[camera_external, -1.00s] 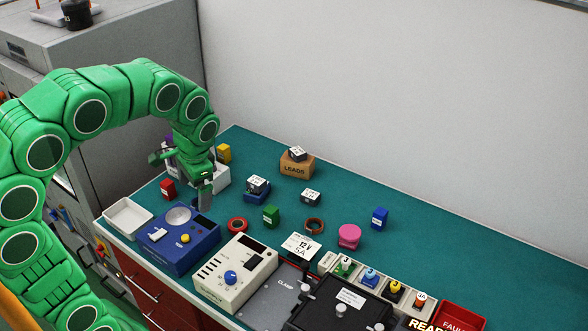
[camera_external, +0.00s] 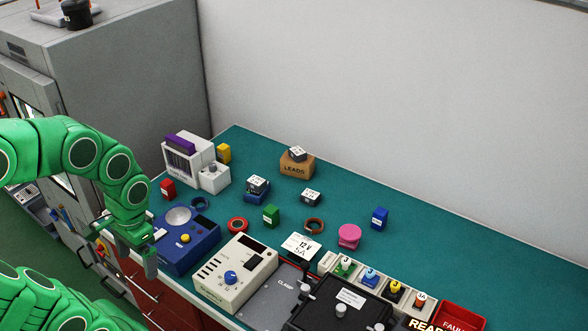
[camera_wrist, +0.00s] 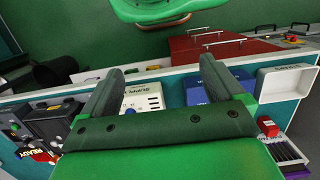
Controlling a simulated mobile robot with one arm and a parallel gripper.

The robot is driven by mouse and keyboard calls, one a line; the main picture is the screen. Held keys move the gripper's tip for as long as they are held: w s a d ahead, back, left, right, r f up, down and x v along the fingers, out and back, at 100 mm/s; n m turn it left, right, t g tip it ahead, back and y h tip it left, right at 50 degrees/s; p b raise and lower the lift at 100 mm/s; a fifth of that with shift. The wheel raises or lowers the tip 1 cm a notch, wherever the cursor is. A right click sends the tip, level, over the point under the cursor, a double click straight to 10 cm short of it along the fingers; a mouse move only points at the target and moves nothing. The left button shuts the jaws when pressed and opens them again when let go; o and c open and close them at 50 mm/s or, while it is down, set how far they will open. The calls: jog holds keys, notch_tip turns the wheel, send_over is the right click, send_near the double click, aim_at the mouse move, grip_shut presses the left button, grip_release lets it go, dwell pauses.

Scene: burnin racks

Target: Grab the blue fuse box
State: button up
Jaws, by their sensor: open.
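The small blue fuse box (camera_external: 379,218) stands upright on the green bench top, right of the pink round item, with a white label on its side. It is not visible in the wrist view. My gripper (camera_external: 126,245) is open and empty at the front left edge of the bench, beside the larger blue instrument, far from the blue fuse box. In the wrist view my gripper (camera_wrist: 162,66) has its two fingers spread with nothing between them, and the bench edge and red drawer fronts lie beyond.
Similar red (camera_external: 168,189), yellow (camera_external: 224,153) and green (camera_external: 271,215) boxes stand on the bench. The blue instrument (camera_external: 205,238), cream power supply (camera_external: 246,277) and black fixture (camera_external: 338,307) line the front. A pink item (camera_external: 349,236) stands close left of the blue fuse box; the bench behind is clear.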

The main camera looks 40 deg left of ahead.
jog(key=c, duration=0.4)
jog(key=shift+c, duration=0.2)
jog(key=m+h, duration=1.1)
jog(key=m, duration=0.4)
send_over(378, 209)
jog(key=s+a, duration=0.6)
jog(key=s, duration=0.6)
notch_tip(378, 209, down, 5)
jog(key=w+f+m, duration=0.1)
jog(key=w+f, duration=0.2)
jog(key=w+d+f+m+h, duration=0.1)
jog(key=w+f, duration=0.2)
jog(key=w, duration=0.1)
jog(key=w+f+m+t+h, duration=0.1)
jog(key=w+f, duration=0.2)
jog(key=w, duration=0.1)
jog(key=shift+w+d+f, duration=0.2)
jog(key=shift+w+d, duration=0.05)
jog(key=shift+d, duration=0.05)
jog(key=shift+w+f, duration=0.35)
jog(key=shift+f, duration=0.05)
jog(key=shift+m, duration=0.3)
jog(key=shift+r+x, duration=0.15)
jog(key=shift+x, duration=1.75)
jog(key=shift+r+x, duration=0.15)
jog(key=shift+x, duration=1.75)
